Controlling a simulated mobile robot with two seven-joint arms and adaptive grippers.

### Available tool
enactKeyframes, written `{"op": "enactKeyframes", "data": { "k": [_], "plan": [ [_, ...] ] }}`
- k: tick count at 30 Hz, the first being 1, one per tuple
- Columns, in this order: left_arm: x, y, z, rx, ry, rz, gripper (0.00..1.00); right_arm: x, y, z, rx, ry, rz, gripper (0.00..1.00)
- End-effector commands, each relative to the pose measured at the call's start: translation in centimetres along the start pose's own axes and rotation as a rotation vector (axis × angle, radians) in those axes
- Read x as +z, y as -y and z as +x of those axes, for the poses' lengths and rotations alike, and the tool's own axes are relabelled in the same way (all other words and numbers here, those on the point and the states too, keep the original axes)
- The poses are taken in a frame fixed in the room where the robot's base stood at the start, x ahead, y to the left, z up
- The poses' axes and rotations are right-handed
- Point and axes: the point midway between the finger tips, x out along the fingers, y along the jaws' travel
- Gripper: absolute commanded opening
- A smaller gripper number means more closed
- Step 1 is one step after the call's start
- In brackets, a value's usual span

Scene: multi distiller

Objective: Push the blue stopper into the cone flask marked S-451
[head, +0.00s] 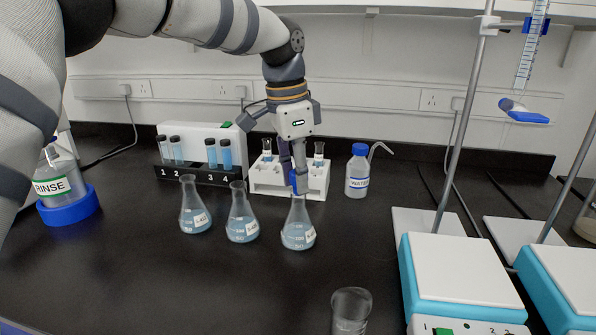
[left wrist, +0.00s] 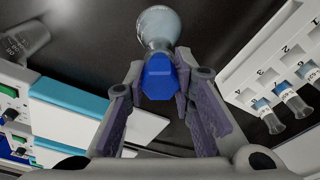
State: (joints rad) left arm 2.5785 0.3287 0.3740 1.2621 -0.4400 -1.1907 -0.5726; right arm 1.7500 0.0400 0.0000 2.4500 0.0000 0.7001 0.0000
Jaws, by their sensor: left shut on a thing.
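Three cone flasks with pale blue liquid and white labels stand on the black bench in the head view: a left one (head: 195,212), a middle one (head: 241,222) and a right one (head: 298,232). The label print is too small to read surely. My left gripper (head: 295,180) points down over the right flask, shut on the blue stopper (head: 301,184). The stopper is at that flask's mouth; I cannot tell how deep it sits. In the left wrist view the stopper (left wrist: 160,78) is between the fingers, with a flask (left wrist: 157,28) beyond it. My right gripper is not in view.
Behind are a black numbered vial rack (head: 205,173), a white rack (head: 312,186) and a water bottle (head: 358,175). A rinse bottle (head: 62,180) stands left. A beaker (head: 350,308) is in front; hotplates (head: 455,270) and stands (head: 465,110) fill the right. The front-left bench is clear.

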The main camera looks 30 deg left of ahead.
Motion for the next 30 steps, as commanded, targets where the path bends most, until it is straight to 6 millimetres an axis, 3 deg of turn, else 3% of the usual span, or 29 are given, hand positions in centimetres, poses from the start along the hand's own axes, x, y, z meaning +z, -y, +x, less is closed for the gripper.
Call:
{"op": "enactKeyframes", "data": {
  "k": [5,6,9,19,30],
  "plan": [
    [0.1,0.0,0.4,0.0,0.0,0.0,0.14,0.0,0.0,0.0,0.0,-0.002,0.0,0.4],
    [0.1,0.0,0.4,0.0,0.0,0.0,0.28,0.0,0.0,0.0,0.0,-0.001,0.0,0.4],
    [0.1,0.0,0.4,0.0,0.0,0.0,0.47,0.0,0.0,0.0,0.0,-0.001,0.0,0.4],
    [0.0,0.0,-0.1,-0.001,-0.001,0.0,0.47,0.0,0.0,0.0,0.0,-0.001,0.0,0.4],
    [0.0,0.0,-9.0,-0.003,-0.002,-0.001,0.47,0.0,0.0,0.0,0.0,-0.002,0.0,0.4]
  ]
}}
